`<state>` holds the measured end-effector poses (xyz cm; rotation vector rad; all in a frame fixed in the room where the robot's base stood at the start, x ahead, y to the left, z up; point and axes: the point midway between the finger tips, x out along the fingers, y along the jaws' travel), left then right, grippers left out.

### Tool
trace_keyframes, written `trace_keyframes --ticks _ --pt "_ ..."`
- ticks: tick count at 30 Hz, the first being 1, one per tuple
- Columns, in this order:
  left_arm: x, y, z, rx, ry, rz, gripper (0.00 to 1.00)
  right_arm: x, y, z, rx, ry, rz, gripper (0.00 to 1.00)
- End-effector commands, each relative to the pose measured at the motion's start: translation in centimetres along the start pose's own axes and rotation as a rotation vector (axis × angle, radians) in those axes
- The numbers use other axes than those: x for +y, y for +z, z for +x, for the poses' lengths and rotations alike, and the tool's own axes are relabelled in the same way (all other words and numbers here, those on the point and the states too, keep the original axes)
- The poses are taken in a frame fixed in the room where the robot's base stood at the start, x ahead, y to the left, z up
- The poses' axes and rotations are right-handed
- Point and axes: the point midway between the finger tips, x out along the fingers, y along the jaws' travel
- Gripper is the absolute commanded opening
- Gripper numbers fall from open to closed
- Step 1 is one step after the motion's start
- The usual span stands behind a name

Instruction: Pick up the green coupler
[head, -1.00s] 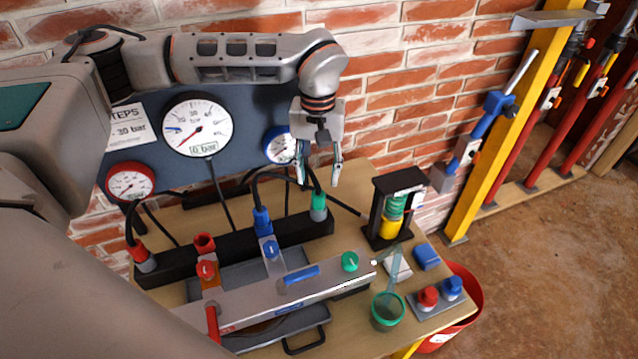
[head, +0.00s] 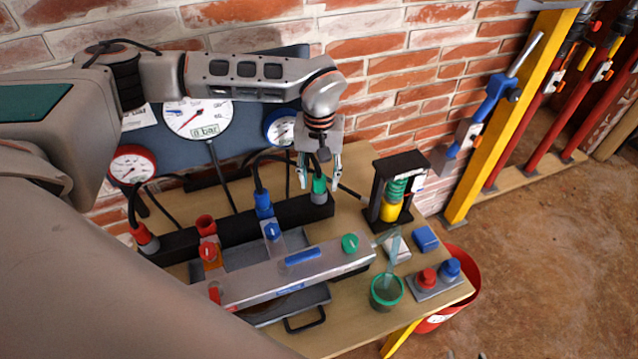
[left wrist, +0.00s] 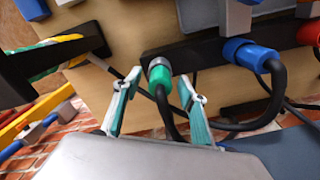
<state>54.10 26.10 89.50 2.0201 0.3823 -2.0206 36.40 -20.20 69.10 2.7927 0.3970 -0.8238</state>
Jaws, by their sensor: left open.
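The green coupler (head: 319,187) stands on a grey fitting at the right end of the black holder bar, with a black hose leaving it. It also shows in the left wrist view (left wrist: 160,76), in the gap between the fingers. My left gripper (head: 320,184) is open and points down, with its fingertips on either side of the coupler. In the left wrist view the left gripper (left wrist: 157,92) has a clear gap on both sides of the coupler, and I see no contact. My right gripper is not in view.
A blue coupler (head: 264,205) and a red coupler (head: 141,232) stand along the same black bar (head: 228,229). A black frame with a green spool (head: 398,188) stands close on the right. The metal manifold (head: 300,272) lies in front. The brick wall is behind.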

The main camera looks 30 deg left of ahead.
Motion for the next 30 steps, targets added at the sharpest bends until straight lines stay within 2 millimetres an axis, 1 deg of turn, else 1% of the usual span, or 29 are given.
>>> trace_keyframes --ticks 2,5,6,7,16,20,23,26,29,30 --pt "0.0 0.0 0.0 0.0 0.0 0.0 0.42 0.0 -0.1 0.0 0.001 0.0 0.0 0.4" --pt "0.0 0.0 0.0 0.0 0.0 0.0 0.19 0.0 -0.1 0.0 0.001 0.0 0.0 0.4" --pt "0.0 0.0 0.0 0.0 0.0 0.0 0.08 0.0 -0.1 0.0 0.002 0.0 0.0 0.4" --pt "0.0 0.0 0.0 0.0 0.0 0.0 0.01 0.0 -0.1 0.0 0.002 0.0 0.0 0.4" --pt "0.0 0.0 -0.1 0.0 0.001 0.0 0.0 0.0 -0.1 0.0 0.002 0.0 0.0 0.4" --pt "0.1 -0.1 -0.5 0.001 0.001 0.001 0.0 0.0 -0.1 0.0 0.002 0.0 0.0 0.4" --pt "0.1 -0.1 -1.2 0.002 0.002 0.001 0.0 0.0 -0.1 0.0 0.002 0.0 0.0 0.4" --pt "0.1 -0.1 -2.5 0.004 0.002 0.001 0.0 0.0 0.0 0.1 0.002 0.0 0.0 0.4" --pt "0.1 -0.1 -4.2 0.005 0.003 0.001 0.0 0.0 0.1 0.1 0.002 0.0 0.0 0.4" --pt "0.1 -0.1 -5.1 0.005 0.003 0.001 0.0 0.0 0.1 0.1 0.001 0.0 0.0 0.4"
